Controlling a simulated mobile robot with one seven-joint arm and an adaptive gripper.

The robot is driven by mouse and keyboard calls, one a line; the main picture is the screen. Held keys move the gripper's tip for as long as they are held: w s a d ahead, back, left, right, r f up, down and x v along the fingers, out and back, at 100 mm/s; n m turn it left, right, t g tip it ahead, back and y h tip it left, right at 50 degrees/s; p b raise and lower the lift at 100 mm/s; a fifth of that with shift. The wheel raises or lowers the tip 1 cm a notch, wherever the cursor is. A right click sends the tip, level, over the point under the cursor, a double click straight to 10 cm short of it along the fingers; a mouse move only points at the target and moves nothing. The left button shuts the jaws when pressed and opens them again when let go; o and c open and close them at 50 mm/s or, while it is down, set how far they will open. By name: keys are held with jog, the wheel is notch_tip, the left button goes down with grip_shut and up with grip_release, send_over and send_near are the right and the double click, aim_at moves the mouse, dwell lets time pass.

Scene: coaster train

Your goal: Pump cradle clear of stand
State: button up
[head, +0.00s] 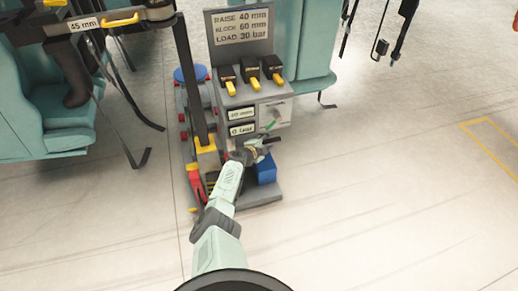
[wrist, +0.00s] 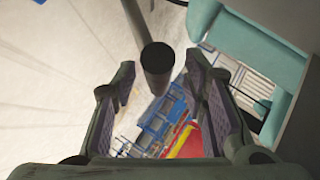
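A grey stand (head: 225,105) with a sign and levers is at the centre of the head view. A blue box (head: 266,171) sits low on its front base. I cannot tell which part is the pump cradle. My gripper (head: 258,149) is at the stand's lower front, above the blue box. In the wrist view my gripper (wrist: 160,82) is open, its two fingers spread. A dark round bar end (wrist: 157,66) shows between the fingers, with gaps on both sides. Blue, red and yellow parts (wrist: 165,122) lie beyond, partly hidden by the fingers.
A dark post (head: 190,80) rises at the stand's left, near red and yellow parts (head: 197,186). Teal seats (head: 50,115) with hanging straps are at the left, and another teal seat (head: 303,85) is behind. The floor (head: 390,200) to the right is clear.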

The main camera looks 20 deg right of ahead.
jog(key=v, duration=1)
jog(key=shift+s, duration=0.3)
jog(key=shift+o, duration=0.2)
jog(key=shift+d+r, duration=0.1)
